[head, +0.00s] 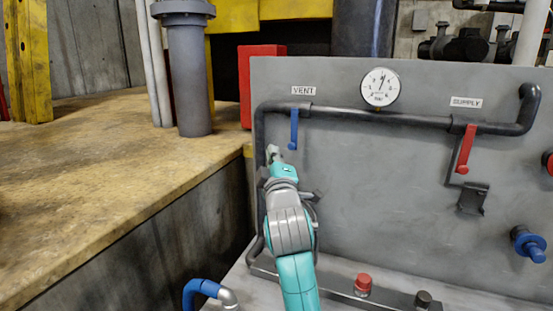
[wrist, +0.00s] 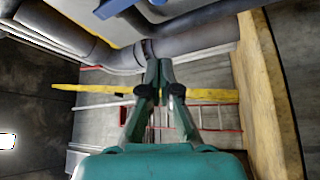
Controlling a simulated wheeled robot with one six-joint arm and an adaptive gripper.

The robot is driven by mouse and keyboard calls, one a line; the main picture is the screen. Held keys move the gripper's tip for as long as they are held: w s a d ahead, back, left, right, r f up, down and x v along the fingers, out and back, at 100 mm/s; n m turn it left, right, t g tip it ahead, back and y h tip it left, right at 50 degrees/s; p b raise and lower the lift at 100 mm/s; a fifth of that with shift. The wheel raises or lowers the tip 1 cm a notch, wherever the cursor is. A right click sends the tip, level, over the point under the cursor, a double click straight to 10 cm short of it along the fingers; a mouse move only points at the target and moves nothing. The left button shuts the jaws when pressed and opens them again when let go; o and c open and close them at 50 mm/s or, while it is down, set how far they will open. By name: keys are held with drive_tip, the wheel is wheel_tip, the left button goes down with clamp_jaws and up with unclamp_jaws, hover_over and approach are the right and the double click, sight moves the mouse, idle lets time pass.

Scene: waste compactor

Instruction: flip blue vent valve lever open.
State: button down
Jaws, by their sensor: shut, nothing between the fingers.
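The blue vent valve lever (head: 293,128) hangs straight down from the horizontal dark pipe (head: 350,117), under the VENT label (head: 303,91). In the wrist view a blue bar (wrist: 118,7), which looks like this lever, shows at the top edge, partly cut off. My gripper (head: 273,152) is a little left of the lever's lower end and slightly lower in the head view. Its fingers are shut and empty in the wrist view (wrist: 158,66). I see no contact between the fingers and the lever, and their depth from the panel is hard to judge.
A red supply lever (head: 466,149) hangs at the right, above a dark bracket (head: 472,198). A round gauge (head: 380,87) sits between the labels. A vertical pipe runs behind my gripper. The panel's middle is clear.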

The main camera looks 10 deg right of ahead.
sight(293, 131)
drive_tip(key=w+d, duration=0.4)
drive_tip(key=w, duration=0.1)
drive_tip(key=shift+w, duration=0.15)
idle(0.3)
